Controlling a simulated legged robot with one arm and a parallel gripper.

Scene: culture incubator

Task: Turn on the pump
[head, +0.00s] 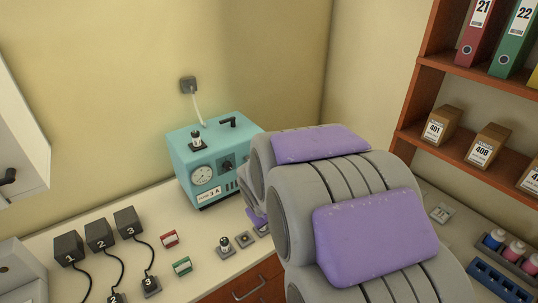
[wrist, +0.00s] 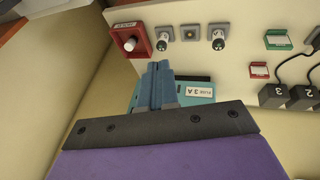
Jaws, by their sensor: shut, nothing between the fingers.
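The blue fingers are together and empty. They overlap the pump in this view; I cannot tell if they touch it. In the head view my arm hides the gripper and the pump's right side.
Black numbered boxes (head: 99,235) with cables stand at left, near red (head: 170,239) and green (head: 182,266) plates. Shelves (head: 460,75) are at right.

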